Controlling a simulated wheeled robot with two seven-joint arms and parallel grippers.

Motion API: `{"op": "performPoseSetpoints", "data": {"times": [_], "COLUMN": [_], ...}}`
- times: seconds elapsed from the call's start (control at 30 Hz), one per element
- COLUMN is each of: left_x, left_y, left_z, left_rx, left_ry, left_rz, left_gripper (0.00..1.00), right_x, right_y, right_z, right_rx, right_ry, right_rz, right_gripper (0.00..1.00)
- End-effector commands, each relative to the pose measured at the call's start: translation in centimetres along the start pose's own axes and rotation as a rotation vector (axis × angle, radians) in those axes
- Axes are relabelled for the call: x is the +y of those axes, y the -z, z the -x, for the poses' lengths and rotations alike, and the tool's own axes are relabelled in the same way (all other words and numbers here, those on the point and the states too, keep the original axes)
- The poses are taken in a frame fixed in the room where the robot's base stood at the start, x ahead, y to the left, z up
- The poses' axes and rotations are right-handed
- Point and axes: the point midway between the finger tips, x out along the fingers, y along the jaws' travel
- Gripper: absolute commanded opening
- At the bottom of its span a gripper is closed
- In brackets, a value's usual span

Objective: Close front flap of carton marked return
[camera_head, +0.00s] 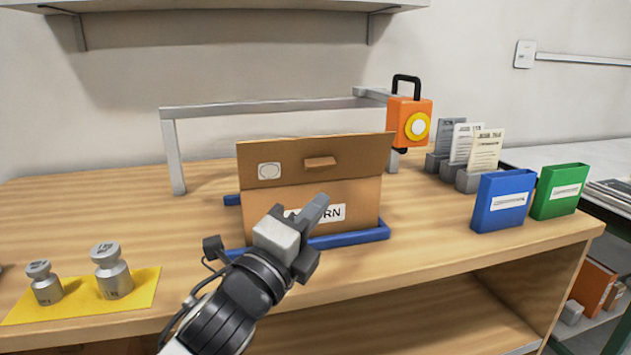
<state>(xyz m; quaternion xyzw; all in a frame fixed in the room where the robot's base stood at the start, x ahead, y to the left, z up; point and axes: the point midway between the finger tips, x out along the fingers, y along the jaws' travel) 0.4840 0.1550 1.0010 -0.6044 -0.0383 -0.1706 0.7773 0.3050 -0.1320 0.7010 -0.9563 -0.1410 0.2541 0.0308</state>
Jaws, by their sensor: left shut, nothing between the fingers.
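A brown cardboard carton (355,195) stands on the wooden table inside a blue frame (355,238). Its white front label (333,213) is partly hidden by my left gripper, and the letters "RN" show. A darker flap (345,147) with a small tab (320,163) and a round-cornered pale sticker stands up along the carton's top. I cannot tell for certain which edge it hinges on. My left gripper (318,207) is shut and empty in front of the carton's front face, below the flap. I cannot tell whether it touches the carton. My right gripper is out of view.
Two metal weights (112,271) stand on a yellow mat (146,286) at the left. A grey rail (260,107) runs behind the carton, with an orange device (404,110) at its right end. Blue (490,215) and green (548,205) holders stand at the right.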

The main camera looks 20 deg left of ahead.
Motion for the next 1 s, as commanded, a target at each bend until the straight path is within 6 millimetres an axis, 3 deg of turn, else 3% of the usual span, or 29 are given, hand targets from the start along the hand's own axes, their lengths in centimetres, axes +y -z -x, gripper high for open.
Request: {"op": "performPoseSetpoints", "data": {"times": [0.1,0.3,0.77,1.0], "left_x": [-0.2,0.0,0.1,-0.1], "left_y": [-0.1,-2.1,-2.8,-3.3], "left_z": [-2.5,-4.4,-5.0,-5.5], "left_rx": [-0.001,-0.001,0.000,-0.005], "left_ry": [0.002,-0.001,-0.001,-0.021], "left_rz": [0.002,-0.002,0.001,0.017], "left_gripper": [0.00,0.00,0.00,0.00], "right_x": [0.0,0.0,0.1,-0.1], "right_y": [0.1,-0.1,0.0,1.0], "right_z": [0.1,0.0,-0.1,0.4], "right_rx": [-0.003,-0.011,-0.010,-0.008], "right_ry": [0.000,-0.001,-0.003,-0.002], "right_rz": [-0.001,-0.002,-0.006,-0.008], "right_gripper": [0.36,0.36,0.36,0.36]}}
